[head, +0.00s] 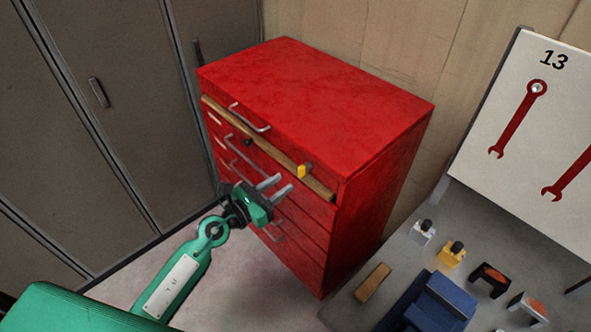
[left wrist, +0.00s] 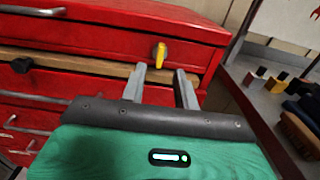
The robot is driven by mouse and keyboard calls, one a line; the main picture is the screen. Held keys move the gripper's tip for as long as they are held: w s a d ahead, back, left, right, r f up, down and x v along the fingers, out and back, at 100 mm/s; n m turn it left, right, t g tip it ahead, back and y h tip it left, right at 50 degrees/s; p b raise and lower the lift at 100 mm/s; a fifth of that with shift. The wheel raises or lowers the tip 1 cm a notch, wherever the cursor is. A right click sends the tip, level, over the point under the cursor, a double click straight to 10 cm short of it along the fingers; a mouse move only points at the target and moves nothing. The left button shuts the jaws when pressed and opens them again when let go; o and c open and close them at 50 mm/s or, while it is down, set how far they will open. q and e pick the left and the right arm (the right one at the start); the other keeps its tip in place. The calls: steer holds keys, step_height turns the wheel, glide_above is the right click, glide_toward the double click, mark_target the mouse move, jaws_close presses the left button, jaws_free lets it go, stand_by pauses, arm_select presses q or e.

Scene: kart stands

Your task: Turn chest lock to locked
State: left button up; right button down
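The red tool chest (head: 330,95) stands against the wall, with several drawers with grey handles on its front. The lock, a yellow knob (head: 303,171), sits on the right part of the chest front at the wooden strip (head: 270,148). In the left wrist view the yellow knob (left wrist: 160,54) stands upright just beyond the fingertips. My left gripper (head: 281,187) is open and empty, in front of the chest, a little below and left of the knob, apart from it. In the left wrist view its two grey fingers (left wrist: 163,75) point at the strip. My right gripper is not in view.
A grey bench (head: 400,255) at the right holds a blue item (head: 435,300), a brush (head: 372,283) and several small bottles and blocks. A board marked 13 (head: 530,120) with red wrenches stands behind it. Grey lockers (head: 95,120) stand at left. Floor before the chest is clear.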

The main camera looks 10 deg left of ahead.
mark_target(299, 173)
arm_select(q)
steer(key=p+x, duration=0.1)
steer(key=x, duration=0.5)
jaws_close()
